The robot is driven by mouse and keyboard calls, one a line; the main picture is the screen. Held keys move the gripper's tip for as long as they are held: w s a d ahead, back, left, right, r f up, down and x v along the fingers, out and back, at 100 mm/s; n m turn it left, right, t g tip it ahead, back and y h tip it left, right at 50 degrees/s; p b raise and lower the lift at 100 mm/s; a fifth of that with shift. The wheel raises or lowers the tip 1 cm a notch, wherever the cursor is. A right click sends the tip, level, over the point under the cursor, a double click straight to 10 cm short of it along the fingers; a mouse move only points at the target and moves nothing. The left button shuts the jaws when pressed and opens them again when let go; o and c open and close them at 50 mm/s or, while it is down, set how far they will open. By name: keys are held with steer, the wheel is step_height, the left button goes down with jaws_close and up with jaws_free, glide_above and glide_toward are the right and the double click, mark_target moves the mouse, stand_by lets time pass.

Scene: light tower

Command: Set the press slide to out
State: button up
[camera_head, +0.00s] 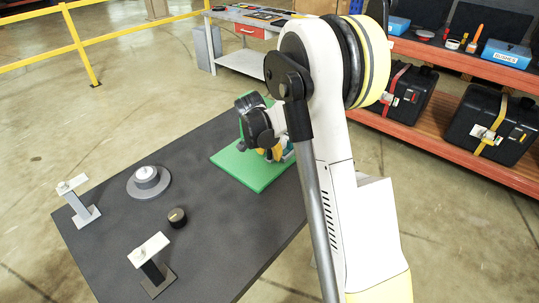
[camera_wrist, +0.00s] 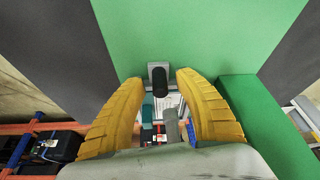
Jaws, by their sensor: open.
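The press stands on a green base (camera_head: 240,166) at the right end of the dark table in the head view. My arm and gripper (camera_head: 268,152) hide most of it. In the wrist view a green panel (camera_wrist: 205,35) fills the middle. A grey part with a black rounded knob (camera_wrist: 160,82) sits against it, apparently the press slide's handle. My gripper (camera_wrist: 161,76) is open, with one yellow finger on each side of the knob. I cannot tell whether either finger touches it. Grey and teal parts (camera_wrist: 148,106) show between the fingers. The slide's setting cannot be read.
The dark table (camera_head: 215,235) also bears a round grey dial (camera_head: 149,180), a small black knob (camera_head: 177,217) and two stands with pale tops (camera_head: 150,249) (camera_head: 72,184). An orange shelf (camera_head: 445,135) with black cases stands at the right. The table's near middle is clear.

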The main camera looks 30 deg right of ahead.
jaws_close()
steer(key=shift+a, duration=0.1)
steer(key=s+a, duration=0.1)
steer(key=a, duration=0.3)
steer(key=s+a, duration=0.2)
steer(key=a, duration=0.3)
steer(key=s+a, duration=0.2)
steer(key=a, duration=0.3)
steer(key=shift+d, duration=0.1)
jaws_free()
